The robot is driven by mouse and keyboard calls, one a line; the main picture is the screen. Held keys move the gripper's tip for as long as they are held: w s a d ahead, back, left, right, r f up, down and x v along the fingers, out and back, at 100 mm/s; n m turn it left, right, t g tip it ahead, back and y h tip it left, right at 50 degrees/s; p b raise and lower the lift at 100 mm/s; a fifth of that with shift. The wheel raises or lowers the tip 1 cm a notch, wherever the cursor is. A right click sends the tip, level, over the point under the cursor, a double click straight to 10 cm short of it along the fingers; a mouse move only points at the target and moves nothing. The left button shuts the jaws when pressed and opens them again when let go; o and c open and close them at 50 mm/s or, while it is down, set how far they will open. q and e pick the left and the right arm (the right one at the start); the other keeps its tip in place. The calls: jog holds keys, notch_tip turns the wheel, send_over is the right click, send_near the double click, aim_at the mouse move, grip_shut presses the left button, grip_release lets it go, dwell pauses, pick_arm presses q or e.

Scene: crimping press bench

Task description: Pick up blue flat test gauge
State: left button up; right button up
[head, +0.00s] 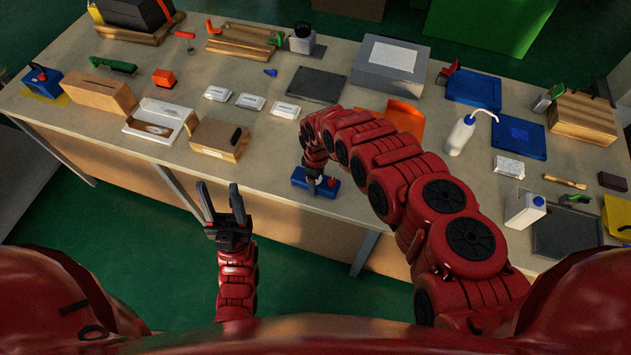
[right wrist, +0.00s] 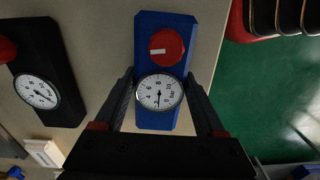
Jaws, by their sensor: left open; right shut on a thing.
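The blue flat test gauge (head: 328,187) lies flat at the front edge of the bench in the head view. In the right wrist view the blue gauge (right wrist: 150,35) has a red round knob and a white dial. My right gripper (right wrist: 160,80) is shut on it, with one finger on each side near the dial. I cannot tell whether the gauge is clear of the bench top. In the head view my right gripper (head: 317,176) covers part of the gauge. My left gripper (head: 226,215) is open and empty, in front of the bench edge.
A black gauge (right wrist: 45,85) with a white dial lies left of the blue one in the right wrist view. The bench edge is close to the blue gauge.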

grip_shut()
jog(key=shift+r, duration=0.1)
